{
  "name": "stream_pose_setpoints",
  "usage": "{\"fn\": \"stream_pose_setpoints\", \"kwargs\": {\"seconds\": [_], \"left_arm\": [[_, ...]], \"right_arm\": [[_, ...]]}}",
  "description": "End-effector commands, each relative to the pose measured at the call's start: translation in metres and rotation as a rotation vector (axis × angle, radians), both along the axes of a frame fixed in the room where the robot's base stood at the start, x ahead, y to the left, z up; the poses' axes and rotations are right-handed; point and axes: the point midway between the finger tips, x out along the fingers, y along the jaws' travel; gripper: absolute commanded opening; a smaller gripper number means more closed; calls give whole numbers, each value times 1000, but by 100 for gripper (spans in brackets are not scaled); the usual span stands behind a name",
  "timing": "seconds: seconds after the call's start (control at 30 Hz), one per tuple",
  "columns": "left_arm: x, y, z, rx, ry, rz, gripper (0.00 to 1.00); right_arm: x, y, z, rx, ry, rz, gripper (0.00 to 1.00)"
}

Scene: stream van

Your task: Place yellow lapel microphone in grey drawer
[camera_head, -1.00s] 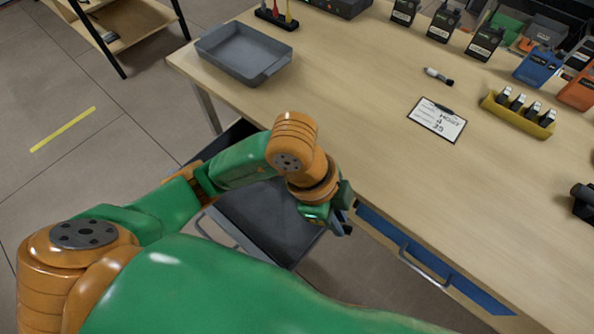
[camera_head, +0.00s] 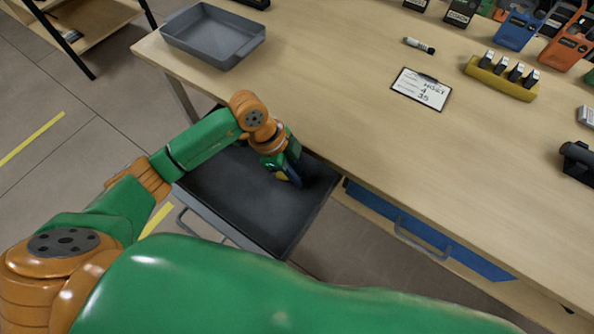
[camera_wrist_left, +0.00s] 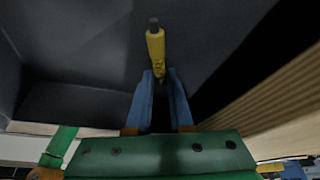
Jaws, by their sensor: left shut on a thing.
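The grey drawer (camera_head: 235,205) is pulled out below the front edge of the table, its dark inside open to view. My left gripper (camera_head: 292,178) reaches down into the drawer, near its table side. In the left wrist view my left gripper (camera_wrist_left: 160,88) is shut on the yellow lapel microphone (camera_wrist_left: 156,48), which has a dark tip and points away from the fingers. The dark drawer floor and walls surround it in that view. I cannot tell if the microphone touches the floor. In the head view the microphone is hardly visible. My right gripper is not in view.
A blue drawer (camera_head: 400,222) is closed to the right of the grey one. On the table (camera_head: 330,110) are a grey tray (camera_head: 213,40), a clipboard (camera_head: 421,89), a marker (camera_head: 419,45), and a yellow holder (camera_head: 500,80). The table edge overhangs beside my arm.

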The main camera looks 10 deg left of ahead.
Motion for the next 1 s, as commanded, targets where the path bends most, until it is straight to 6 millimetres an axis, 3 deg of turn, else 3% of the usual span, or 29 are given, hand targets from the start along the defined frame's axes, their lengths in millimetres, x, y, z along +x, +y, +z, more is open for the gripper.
{"fn": "stream_pose_setpoints", "kwargs": {"seconds": [0.1, 0.13, 0.2, 0.23, 0.57, 0.9, 1.0], "left_arm": [[0, 0, -2, 0, 0, 0, 0], [0, 0, -2, 0, 0, 0, 28], [0, 0, -1, 0, 0, 0, 47], [0, 0, -1, 0, 0, 0, 50], [1, 1, 5, 0, -3, 1, 50], [-1, 35, 87, 2, -5, 2, 50], [-1, 41, 103, 1, -3, 1, 50]], "right_arm": [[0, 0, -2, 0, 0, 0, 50], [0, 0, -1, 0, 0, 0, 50], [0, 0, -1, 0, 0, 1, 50], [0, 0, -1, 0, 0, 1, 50], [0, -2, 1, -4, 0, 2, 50], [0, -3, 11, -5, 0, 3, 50], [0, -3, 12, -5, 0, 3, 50]]}}
